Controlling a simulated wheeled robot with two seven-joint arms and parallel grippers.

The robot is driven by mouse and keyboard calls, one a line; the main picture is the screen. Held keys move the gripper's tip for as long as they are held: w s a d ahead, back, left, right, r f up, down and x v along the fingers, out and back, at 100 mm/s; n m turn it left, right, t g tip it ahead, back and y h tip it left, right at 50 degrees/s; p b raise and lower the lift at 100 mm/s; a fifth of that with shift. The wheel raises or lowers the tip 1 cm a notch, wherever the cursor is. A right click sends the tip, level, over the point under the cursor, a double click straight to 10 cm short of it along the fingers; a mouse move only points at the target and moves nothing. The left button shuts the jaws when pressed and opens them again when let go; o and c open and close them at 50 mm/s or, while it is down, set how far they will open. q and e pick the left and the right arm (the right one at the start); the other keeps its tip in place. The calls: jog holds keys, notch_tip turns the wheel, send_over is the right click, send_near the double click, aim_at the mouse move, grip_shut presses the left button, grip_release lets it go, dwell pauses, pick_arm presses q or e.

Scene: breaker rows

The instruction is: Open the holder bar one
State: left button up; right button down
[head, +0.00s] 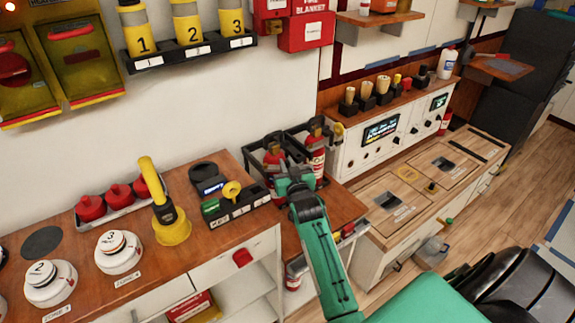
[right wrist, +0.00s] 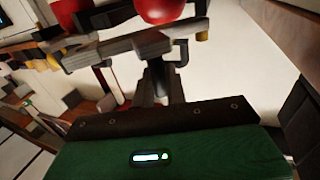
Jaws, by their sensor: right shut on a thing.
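Two red fire extinguishers stand in black holders on the wooden counter's right end, one at the left (head: 272,160) and one at the right (head: 317,155). My right gripper (head: 291,174) is at the front of the left holder, with the arm reaching up from below. In the right wrist view a grey bar (right wrist: 118,47) with yellow ends crosses in front of a red rounded body (right wrist: 160,10). My right gripper (right wrist: 158,72) is shut on this bar. The head view is too small to show the bar's angle clearly. My left gripper is not in view.
A black tray (head: 240,205) with a yellow knob and a yellow handle unit (head: 173,225) stand left of the holders. A white panel (head: 385,130) with displays stands to the right. A red fire blanket box (head: 306,30) hangs above.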

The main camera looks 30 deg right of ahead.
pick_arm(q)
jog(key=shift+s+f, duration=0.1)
pick_arm(e)
jog(key=shift+r, duration=0.1)
jog(key=c, duration=1.5)
grip_release()
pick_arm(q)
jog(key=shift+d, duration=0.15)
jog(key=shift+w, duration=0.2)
pick_arm(e)
jog(key=shift+s+a, duration=0.15)
jog(key=shift+s, duration=0.35)
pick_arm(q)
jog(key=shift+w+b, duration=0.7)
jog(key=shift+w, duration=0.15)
pick_arm(e)
jog(key=v, duration=1.2)
jog(key=shift+s, duration=0.4)
jog(key=shift+a, duration=0.1)
jog(key=shift+c, duration=0.4)
